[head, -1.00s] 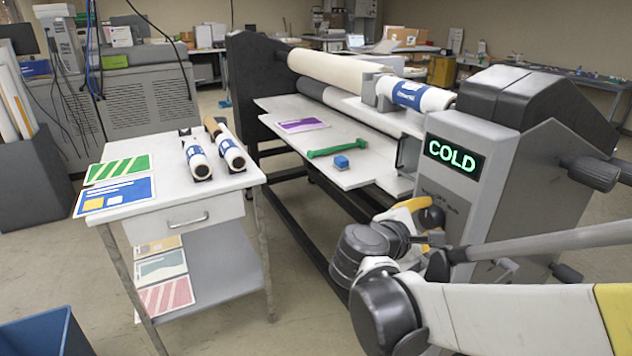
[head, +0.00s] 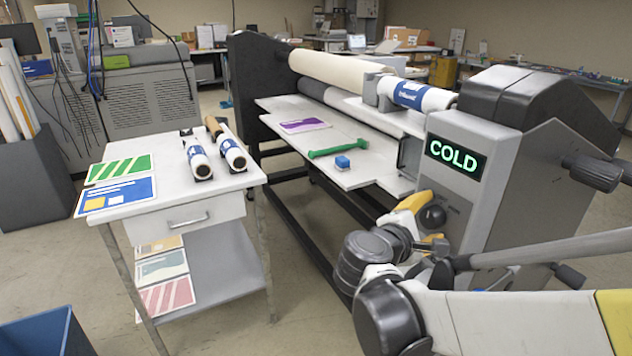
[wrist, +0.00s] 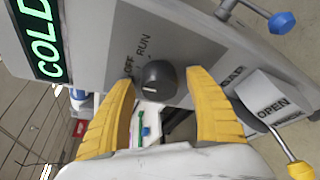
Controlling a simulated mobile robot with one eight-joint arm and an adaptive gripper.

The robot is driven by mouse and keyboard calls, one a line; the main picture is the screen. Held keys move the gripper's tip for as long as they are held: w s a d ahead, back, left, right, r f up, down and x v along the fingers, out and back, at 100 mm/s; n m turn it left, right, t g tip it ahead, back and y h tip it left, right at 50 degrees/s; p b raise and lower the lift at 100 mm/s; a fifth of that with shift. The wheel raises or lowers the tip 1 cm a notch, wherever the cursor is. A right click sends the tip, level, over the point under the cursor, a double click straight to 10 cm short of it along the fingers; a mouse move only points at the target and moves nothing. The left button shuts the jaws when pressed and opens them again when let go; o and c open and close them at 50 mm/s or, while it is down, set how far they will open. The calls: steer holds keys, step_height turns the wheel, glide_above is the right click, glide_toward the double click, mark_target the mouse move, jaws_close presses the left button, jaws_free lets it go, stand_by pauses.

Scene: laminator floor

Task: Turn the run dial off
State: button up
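The run dial (wrist: 157,80) is a dark round knob with a small white mark, on the grey laminator end panel. OFF and RUN are printed beside it in the wrist view; I cannot tell for sure which label the mark faces. In the head view the dial (head: 433,215) sits below the green COLD display (head: 455,158), which also shows in the wrist view (wrist: 40,40). My gripper (wrist: 163,90) is open, its yellow fingers spread to either side of the dial with visible gaps. In the head view my gripper (head: 425,222) is at the panel.
A lever with a blue knob (wrist: 282,22) and a lever with a yellow end (wrist: 300,170), by an OPEN label, stick out near my gripper. The laminator table (head: 350,178) holds a green tool (head: 338,147) and blue block (head: 342,161). A white cart (head: 225,178) stands left.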

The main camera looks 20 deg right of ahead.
steer(key=v, duration=1.2)
steer(key=shift+s, duration=0.1)
